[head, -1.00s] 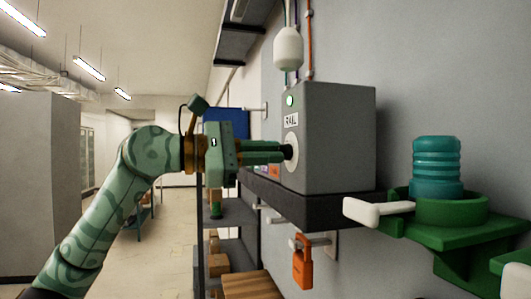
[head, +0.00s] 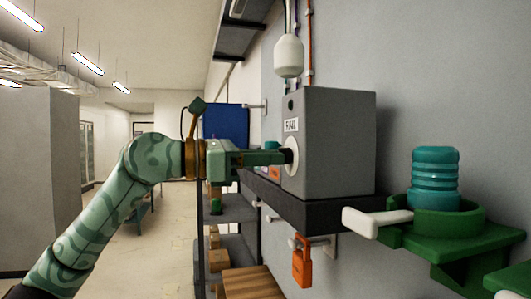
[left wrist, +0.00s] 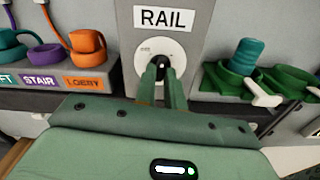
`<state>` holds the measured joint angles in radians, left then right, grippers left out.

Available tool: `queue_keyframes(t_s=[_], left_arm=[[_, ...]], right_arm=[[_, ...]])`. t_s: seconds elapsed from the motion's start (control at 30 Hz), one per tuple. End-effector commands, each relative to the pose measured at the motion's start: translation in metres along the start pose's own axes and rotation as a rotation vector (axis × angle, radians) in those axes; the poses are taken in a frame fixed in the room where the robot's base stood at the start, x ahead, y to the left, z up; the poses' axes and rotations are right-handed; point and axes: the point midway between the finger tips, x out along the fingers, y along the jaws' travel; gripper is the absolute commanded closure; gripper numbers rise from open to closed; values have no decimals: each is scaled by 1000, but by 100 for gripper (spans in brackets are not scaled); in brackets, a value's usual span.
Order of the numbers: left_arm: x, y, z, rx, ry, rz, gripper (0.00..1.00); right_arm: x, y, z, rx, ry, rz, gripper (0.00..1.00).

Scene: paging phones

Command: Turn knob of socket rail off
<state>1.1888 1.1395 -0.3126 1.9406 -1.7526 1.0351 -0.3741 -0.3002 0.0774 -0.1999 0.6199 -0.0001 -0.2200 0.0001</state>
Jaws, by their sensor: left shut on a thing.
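The grey socket rail box (head: 335,140) stands on a dark shelf and carries a RAIL label (head: 291,125), also readable in the left wrist view (left wrist: 163,18). A small lamp (head: 291,104) above the label is dark. The box's round white dial (left wrist: 148,47) has a black knob (left wrist: 161,62) at its middle. My left gripper (head: 285,157) is shut on the knob. Its two green fingers (left wrist: 161,73) lie on either side of it in the left wrist view and hide part of it. My right gripper is not in view.
Orange (left wrist: 87,45) and purple (left wrist: 48,56) handsets stand left of the box, above STAIR and LOBBY labels. A teal ribbed piece (head: 435,175) sits in a green wall holder (head: 460,238) at right. An orange padlock (head: 302,263) hangs below.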

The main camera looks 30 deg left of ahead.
Motion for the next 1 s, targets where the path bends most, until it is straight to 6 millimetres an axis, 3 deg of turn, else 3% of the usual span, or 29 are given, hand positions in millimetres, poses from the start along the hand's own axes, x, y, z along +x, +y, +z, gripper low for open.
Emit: queue_keyframes(t_s=[0.6, 1.0], left_arm=[[0, 0, 2, -577, -2, 1, 100], [0, 0, 2, -858, -3, 1, 100]], right_arm=[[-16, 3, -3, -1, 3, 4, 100], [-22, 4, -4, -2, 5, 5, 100]])
